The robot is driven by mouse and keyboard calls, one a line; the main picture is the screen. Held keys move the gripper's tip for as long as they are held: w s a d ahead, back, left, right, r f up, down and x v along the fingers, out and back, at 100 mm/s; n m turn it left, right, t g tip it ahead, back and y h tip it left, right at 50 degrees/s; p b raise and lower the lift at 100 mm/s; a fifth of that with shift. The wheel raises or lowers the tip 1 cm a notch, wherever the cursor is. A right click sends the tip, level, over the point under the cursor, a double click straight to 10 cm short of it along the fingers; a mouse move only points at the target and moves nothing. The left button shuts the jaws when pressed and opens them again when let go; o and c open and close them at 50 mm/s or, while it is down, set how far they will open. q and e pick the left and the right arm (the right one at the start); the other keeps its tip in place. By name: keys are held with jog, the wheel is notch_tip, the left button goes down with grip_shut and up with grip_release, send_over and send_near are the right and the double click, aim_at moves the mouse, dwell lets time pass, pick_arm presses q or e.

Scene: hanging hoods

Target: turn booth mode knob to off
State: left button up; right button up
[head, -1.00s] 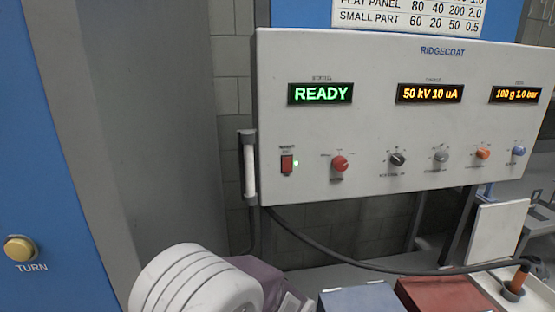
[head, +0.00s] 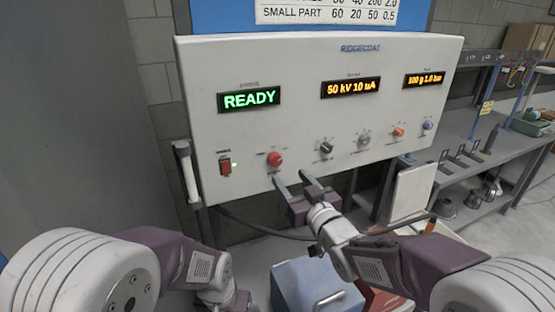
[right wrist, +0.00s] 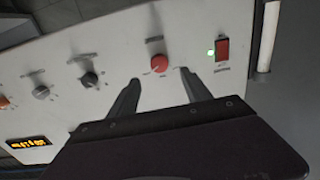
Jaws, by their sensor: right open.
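The control panel (head: 300,120) is a white box with a red knob (head: 275,159) below the green READY display (head: 249,100). I take this red knob for the booth mode knob; its small label is unreadable. My right gripper (head: 292,178) is open and empty, just below and right of the red knob in the head view. In the right wrist view, the red knob (right wrist: 157,63) appears just beyond the gap between the open fingertips (right wrist: 159,76), with no clear contact. My left arm is at the lower left; its fingers are not visible.
A red rocker switch (head: 225,166) is left of the red knob. A black knob (head: 326,147), grey knob (head: 364,139), orange knob (head: 398,132) and blue knob (head: 428,125) are to the right. A blue box (head: 310,288) is below, and a shelf bench (head: 470,150) stands right.

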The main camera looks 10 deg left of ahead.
aim_at(277, 163)
jog(key=p+x, duration=0.2)
jog(key=x, duration=0.6)
jog(key=shift+w+a+p, duration=0.2)
jog(key=shift+w+p, duration=0.05)
jog(key=shift+p, duration=0.1)
grip_shut()
jog(key=shift+f, duration=0.1)
